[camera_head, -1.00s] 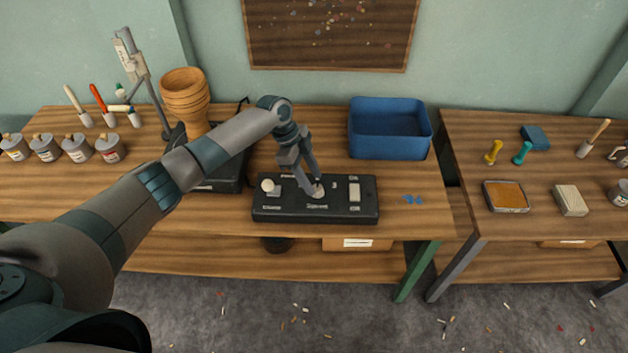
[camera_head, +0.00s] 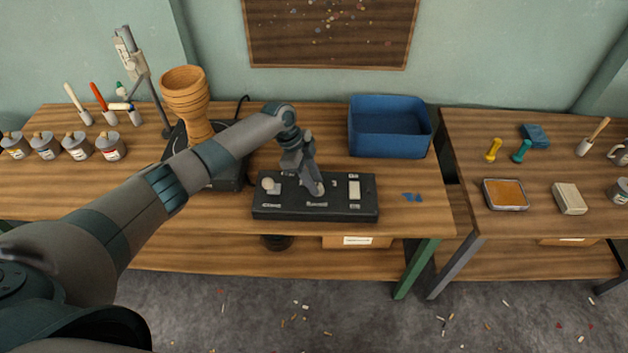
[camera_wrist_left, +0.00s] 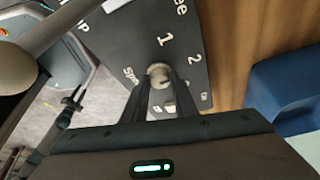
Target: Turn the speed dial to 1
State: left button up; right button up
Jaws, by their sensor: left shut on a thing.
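The black control box (camera_head: 270,208) lies on the left bench. The speed dial (camera_wrist_left: 160,76) is a grey round knob on its top, with the marks 1 and 2 printed beside it in the left wrist view. My left gripper (camera_head: 318,190) reaches down over the box and is shut on the dial, with one finger on each side of it (camera_wrist_left: 160,85). The fingers hide much of the dial in the head view. Which mark the dial points at cannot be told. My right gripper is not in view.
A pale round-topped lever (camera_head: 268,183) stands left of the dial, and a white switch (camera_head: 354,190) is to its right. A blue bin (camera_head: 388,140) stands behind. Blue scraps lie right of the box.

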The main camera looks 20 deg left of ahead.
pick_arm(q)
jog(key=shift+r, duration=0.1)
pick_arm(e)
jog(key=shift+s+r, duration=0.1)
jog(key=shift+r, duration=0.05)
pick_arm(q)
jog(key=shift+s+r+n+t+p, duration=0.1)
jog(key=shift+n+t+p, duration=0.2)
jog(key=shift+n+p, duration=0.6)
jog(key=shift+p, duration=0.15)
jog(key=n+t+p, duration=0.1)
jog(key=n+p, duration=0.1)
jog(key=n+t+y+p, duration=0.1)
jog(key=n+p, duration=0.4)
jog(key=p, duration=0.1)
jog(key=shift+s+d+r+n+t, duration=0.1)
jog(key=shift+s+d+n+t, duration=0.2)
jog(key=shift+s+t, duration=0.1)
jog(key=shift+f+n+t+y+p, duration=0.25)
jog(key=shift+n+y+p, duration=0.35)
jog(key=shift+n+p, duration=0.75)
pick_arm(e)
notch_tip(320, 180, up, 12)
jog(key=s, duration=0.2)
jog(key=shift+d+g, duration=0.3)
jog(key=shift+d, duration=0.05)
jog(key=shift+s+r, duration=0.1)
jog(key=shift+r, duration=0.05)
pick_arm(q)
jog(key=o, duration=1)
